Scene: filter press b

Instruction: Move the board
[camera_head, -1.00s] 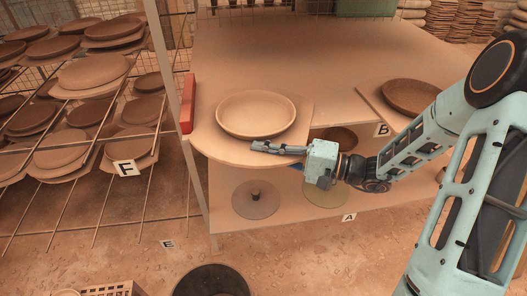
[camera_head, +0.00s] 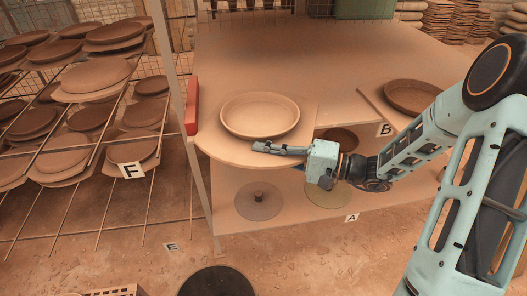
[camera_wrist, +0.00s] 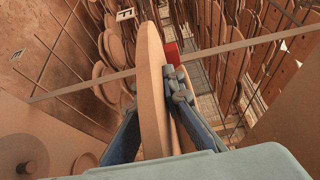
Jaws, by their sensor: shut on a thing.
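The board (camera_head: 300,130) is a thin tan sheet with a rounded front edge, lying on the table at the left and jutting past the front edge. A round, shallow clay plate (camera_head: 260,115) sits on it. My gripper (camera_head: 278,147) is at the board's front edge, right of its middle, and is shut on it. In the wrist view the board (camera_wrist: 152,85) shows edge-on between my fingers. The fingers partly hide the edge in the head view.
A red block (camera_head: 192,105) and an upright post stand just left of the board. A second plate (camera_head: 415,96) lies to the right, near label B. A rack of plates (camera_head: 90,75) fills the left. Two round discs lie on the lower shelf. A dark disc (camera_head: 217,282) is on the floor.

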